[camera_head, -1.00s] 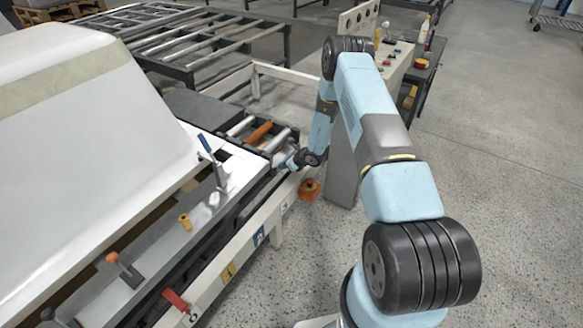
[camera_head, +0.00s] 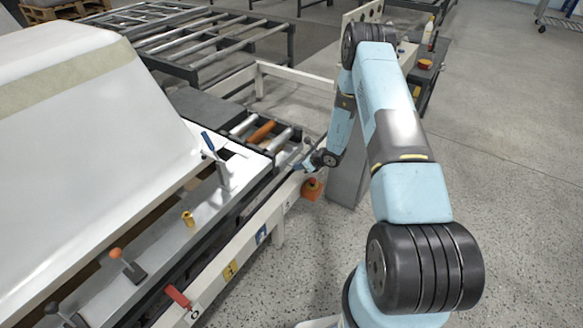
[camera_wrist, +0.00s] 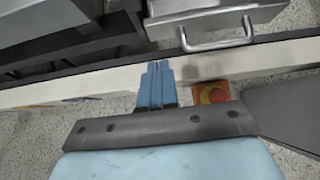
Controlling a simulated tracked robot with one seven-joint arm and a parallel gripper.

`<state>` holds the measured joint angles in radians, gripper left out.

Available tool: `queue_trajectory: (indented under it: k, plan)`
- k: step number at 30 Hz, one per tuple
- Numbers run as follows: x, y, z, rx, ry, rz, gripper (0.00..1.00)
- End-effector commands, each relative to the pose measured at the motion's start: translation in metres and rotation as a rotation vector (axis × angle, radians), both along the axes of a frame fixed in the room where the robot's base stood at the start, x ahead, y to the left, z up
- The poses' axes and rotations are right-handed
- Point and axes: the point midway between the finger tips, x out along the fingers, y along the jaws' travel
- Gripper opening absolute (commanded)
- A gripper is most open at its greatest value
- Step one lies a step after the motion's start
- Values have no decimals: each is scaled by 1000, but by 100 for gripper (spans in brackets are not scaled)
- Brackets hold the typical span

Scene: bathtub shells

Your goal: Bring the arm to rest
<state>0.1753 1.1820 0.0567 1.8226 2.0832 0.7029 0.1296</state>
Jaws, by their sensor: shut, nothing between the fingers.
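My arm reaches forward from the lower right of the head view, bends at the far elbow and comes down toward the machine's side. My gripper (camera_head: 306,167) is at the end of it, beside the short rollers at the machine's far end. In the wrist view my gripper (camera_wrist: 157,86) shows two blue fingers side by side and shut, with nothing held. The fingers lie over the white frame rail (camera_wrist: 100,82) in that view. Whether they touch it cannot be told.
A large white shell (camera_head: 90,120) rests on the machine at left. Toggle clamps, one with a blue handle (camera_head: 208,142), line its edge. A red button on an orange box (camera_head: 312,189) is close below my gripper; it also shows in the wrist view (camera_wrist: 211,93). Floor at right is clear.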

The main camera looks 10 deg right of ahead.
Motion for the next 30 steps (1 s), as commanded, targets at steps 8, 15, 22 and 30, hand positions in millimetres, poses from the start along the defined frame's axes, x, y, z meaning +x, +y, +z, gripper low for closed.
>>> queue_trajectory:
  k: [8, 15, 22, 30]
  plan:
    - [-23, -26, 31, -2, 0, -1, 0]
    - [-31, -33, 40, -2, 1, -1, 0]
    - [-28, -31, 59, -11, -23, 35, 0]
    - [-25, -9, 157, -71, -154, 252, 0]
